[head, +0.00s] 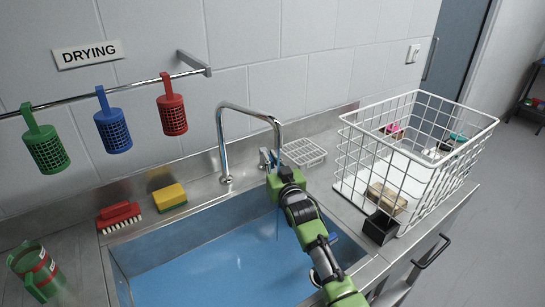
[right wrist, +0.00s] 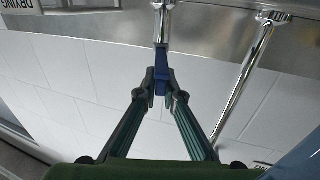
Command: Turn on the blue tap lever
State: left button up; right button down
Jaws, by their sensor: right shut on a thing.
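The tap is a chrome gooseneck spout (head: 222,150) behind the sink, with a lever post to its right. The blue tap lever (right wrist: 161,62) sits on a chrome stem in the right wrist view. Only a small blue part of the lever (head: 272,157) shows in the head view, just beyond my gripper. My right gripper (right wrist: 161,88) has its two fingertips closed on the blue lever from either side. In the head view my right gripper (head: 272,167) reaches over the sink to the lever, and its fingers are mostly hidden. My left gripper is not in view.
The sink (head: 190,262) has a blue interior. A white wire basket (head: 345,150) stands right of my arm. A red brush (head: 118,214) and yellow sponge (head: 169,195) lie on the left ledge. Green, blue and red holders hang from a rail (head: 90,97).

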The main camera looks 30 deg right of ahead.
jog(key=shift+r, duration=0.3)
jog(key=c, duration=2.2)
grip_release()
jog(key=shift+o, duration=0.2)
jog(key=shift+f, duration=0.15)
jog(key=shift+f, duration=0.1)
jog(key=shift+s+a, duration=0.1)
jog(key=shift+s, duration=0.2)
jog(key=s+a, duration=0.1)
jog(key=s, duration=1)
jog(key=shift+s+a, duration=0.15)
jog(key=shift+a, duration=0.2)
